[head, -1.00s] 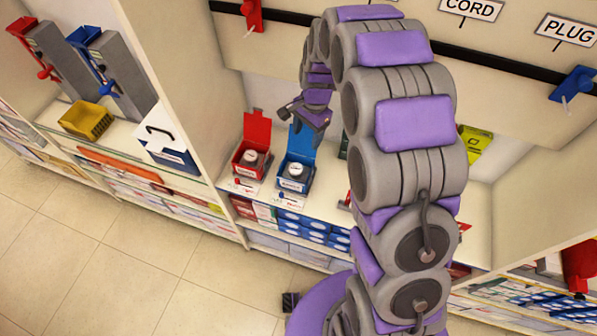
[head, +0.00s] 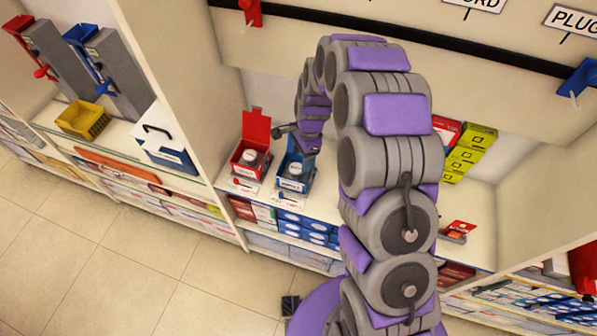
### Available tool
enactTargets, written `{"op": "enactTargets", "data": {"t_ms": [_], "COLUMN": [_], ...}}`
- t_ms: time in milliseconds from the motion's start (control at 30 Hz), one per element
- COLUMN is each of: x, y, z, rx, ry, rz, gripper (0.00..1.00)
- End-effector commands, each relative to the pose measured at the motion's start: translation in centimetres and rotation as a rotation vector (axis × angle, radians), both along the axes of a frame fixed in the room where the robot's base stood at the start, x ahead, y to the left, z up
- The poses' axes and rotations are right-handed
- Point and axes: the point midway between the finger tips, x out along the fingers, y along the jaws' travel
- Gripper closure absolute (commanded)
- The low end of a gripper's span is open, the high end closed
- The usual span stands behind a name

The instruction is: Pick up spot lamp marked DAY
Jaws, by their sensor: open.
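Two small open boxes stand side by side on the shelf, a red box (head: 263,131) and a blue box (head: 307,172). Each holds a round, pale-topped lamp: one lamp (head: 249,157) in the red box and one lamp (head: 295,169) in the blue box. The labels on the box fronts are too small to read, so I cannot tell which is marked DAY. My gripper (head: 297,138) is open and hangs over the blue box, in front of its raised lid. It looks empty and above the lamp; exact clearance is hard to tell.
An upright shelf panel (head: 185,75) stands left of the boxes. Yellow boxes (head: 468,150) and a red-labelled item (head: 458,230) lie right of my arm. A rail with a blue clip (head: 577,78) crosses above.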

Motion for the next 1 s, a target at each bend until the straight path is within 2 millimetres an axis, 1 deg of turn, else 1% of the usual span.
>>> {"op": "enactTargets", "data": {"t_ms": [33, 267, 367, 500, 600, 833, 867, 1000], "x": [-0.1, -0.1, -0.1, -0.2, -0.2, -0.2, -0.2, -0.2], "y": [0.3, 0.2, 0.2, 0.4, 0.7, 1.0, 1.0, 1.0], "z": [-0.9, -2.1, -3.3, -5.5, -6.5, -6.6, -6.6, -6.6], "rx": [-0.001, 0.003, 0.006, 0.007, 0.005, 0.001, 0.001, 0.002], "ry": [0.0, -0.001, 0.001, 0.004, 0.002, -0.001, -0.001, 0.0], "rz": [0.001, 0.002, 0.002, 0.0, 0.001, 0.002, 0.002, 0.002], "gripper": [0.35, 0.35, 0.35, 0.35, 0.35, 0.35, 0.37, 0.5]}}
